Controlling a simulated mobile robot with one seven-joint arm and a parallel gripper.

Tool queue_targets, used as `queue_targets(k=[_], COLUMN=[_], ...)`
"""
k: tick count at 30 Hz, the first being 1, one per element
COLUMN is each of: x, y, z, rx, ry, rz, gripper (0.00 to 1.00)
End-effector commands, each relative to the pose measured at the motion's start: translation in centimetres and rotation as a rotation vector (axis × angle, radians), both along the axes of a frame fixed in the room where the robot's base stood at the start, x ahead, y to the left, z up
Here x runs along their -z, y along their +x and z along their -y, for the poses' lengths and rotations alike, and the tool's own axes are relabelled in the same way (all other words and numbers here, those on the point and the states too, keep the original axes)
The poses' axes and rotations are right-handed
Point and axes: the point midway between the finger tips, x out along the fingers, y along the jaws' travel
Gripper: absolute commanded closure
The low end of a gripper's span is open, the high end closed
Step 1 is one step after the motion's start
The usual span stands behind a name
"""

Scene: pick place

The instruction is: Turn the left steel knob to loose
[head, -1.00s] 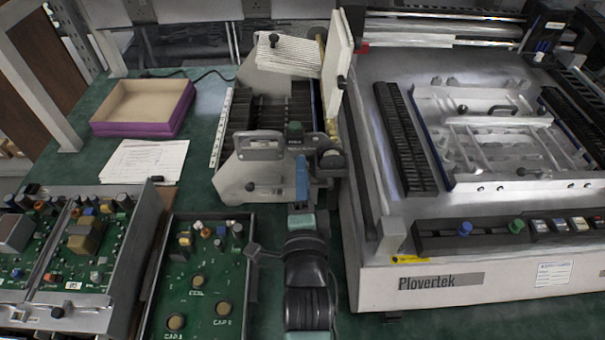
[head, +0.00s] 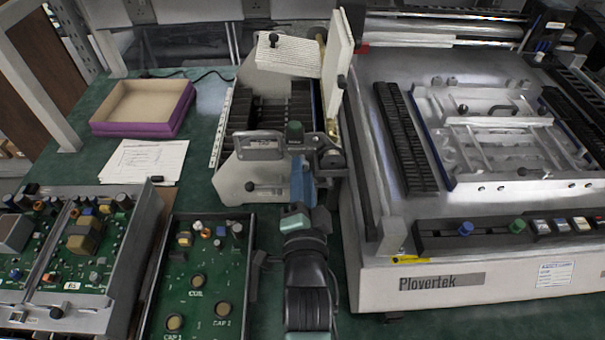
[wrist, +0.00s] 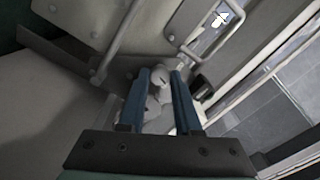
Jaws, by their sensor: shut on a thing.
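The steel knob (wrist: 160,76) shows in the wrist view as a rounded grey-metal piece between my two blue fingers. My gripper (wrist: 162,82) is shut on it, one finger on each side. In the head view my gripper (head: 302,172) is at the front right of the grey feeder-like unit (head: 233,185), and the fingers and wrist hide the knob there. I cannot read any loose or tight marking in either view.
The large white Plovertek machine (head: 375,284) stands close to the right of my arm. An open case with a green circuit board (head: 212,291) lies to the left. A purple-sided tray (head: 134,127) and paper (head: 146,160) are farther back, with bare green bench around them.

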Motion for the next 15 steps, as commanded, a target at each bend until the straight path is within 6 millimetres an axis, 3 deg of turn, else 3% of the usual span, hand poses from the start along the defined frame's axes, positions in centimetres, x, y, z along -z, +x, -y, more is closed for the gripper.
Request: queue_targets(k=[6, 7, 11, 15], x=[0.08, 0.07, 0.07, 0.05], y=[-0.02, -0.02, -0.02, -0.01], z=[0.0, 0.0, 0.0, -0.01], rx=[0.0, 0.0, 0.0, 0.0], ry=[0.001, 0.001, 0.001, 0.001], rz=[-0.001, -0.001, -0.001, -0.001], gripper=[1.0, 0.63, 0.39, 0.39])
